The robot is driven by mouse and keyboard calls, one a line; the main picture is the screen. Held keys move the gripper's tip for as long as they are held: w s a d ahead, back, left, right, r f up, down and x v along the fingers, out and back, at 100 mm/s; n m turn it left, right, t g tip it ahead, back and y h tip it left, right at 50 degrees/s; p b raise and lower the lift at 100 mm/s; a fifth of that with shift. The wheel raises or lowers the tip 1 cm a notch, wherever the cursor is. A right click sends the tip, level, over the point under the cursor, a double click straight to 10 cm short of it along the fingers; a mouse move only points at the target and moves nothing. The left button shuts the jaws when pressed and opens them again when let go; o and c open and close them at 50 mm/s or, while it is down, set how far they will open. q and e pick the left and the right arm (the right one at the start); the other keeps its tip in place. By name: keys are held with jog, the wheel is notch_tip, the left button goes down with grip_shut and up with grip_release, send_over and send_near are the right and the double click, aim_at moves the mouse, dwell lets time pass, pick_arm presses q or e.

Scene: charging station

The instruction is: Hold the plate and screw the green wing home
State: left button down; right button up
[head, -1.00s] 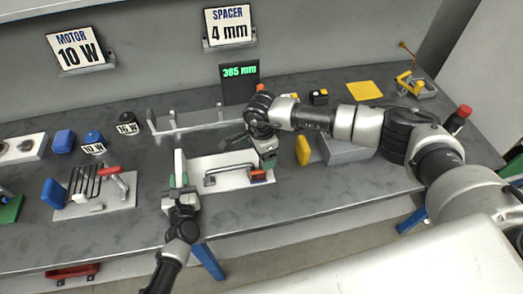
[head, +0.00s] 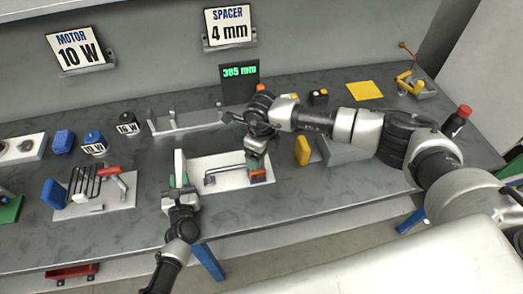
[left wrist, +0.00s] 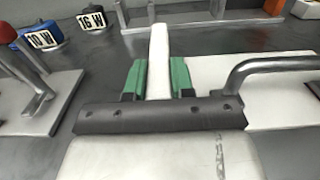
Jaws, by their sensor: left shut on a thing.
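A white upright plate (head: 179,163) stands at the left end of a white base plate (head: 220,187). My left gripper (head: 180,182) is shut on the upright plate. In the left wrist view its green fingers (left wrist: 158,80) sit on both sides of the plate (left wrist: 158,50). My right gripper (head: 255,160) points down over the base plate's right end, at a small orange part (head: 258,173). Green shows at its fingertips, but I cannot tell finger from wing there, nor whether the fingers are closed.
A grey bar handle (head: 222,170) spans the base plate between my grippers. Behind stands a grey rack (head: 185,127) and a display reading 385 mm (head: 239,82). A yellow block (head: 302,151) is right of my right gripper. A fixture with a red lever (head: 109,171) is left.

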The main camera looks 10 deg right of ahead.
jog(key=m, duration=0.4)
jog(key=shift+m, duration=2.6)
jog(key=o, duration=0.7)
jog(key=shift+o, duration=0.2)
jog(key=shift+r, duration=0.1)
notch_tip(320, 180, up, 12)
